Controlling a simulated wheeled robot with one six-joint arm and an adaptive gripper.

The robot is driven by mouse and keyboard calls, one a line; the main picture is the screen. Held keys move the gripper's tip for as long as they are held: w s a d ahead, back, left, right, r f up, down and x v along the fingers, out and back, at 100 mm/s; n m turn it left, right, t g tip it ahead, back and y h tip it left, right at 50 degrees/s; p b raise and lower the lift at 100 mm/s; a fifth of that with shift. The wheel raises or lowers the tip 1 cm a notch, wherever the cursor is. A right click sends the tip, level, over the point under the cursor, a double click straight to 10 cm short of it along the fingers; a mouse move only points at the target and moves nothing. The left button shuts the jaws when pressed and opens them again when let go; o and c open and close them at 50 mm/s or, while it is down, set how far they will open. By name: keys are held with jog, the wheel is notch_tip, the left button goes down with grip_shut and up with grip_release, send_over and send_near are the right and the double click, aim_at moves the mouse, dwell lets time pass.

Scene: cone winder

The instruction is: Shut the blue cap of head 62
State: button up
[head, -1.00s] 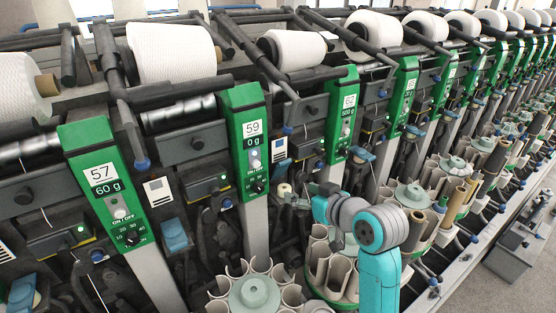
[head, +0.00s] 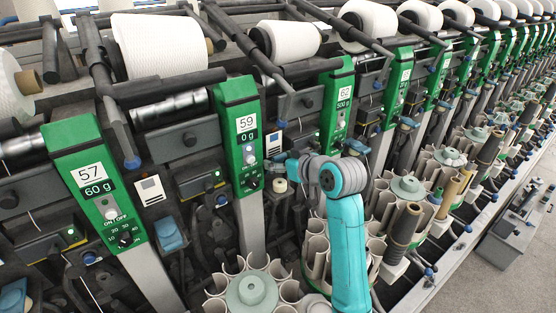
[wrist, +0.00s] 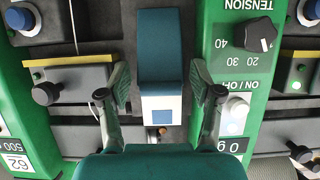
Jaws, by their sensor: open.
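Between this panel and panel 59 (head: 240,135) is a blue cap (wrist: 160,45), long and standing upright in the wrist view. That view is upside down, and I cannot tell for sure which head this cap belongs to. My gripper (wrist: 160,95) is open and empty, one finger on each side of the cap's line, with no contact visible. In the head view my arm hides much of this spot.
A white label with a blue square (wrist: 160,108) lies between my fingers. Panel 59's black tension knob (wrist: 247,35) and white button (wrist: 236,112) are close to one finger. Dark boxes with knobs (wrist: 70,78) flank the cap. Bobbin magazines (head: 252,290) stand below.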

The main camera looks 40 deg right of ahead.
jog(key=shift+x, duration=0.75)
grip_shut()
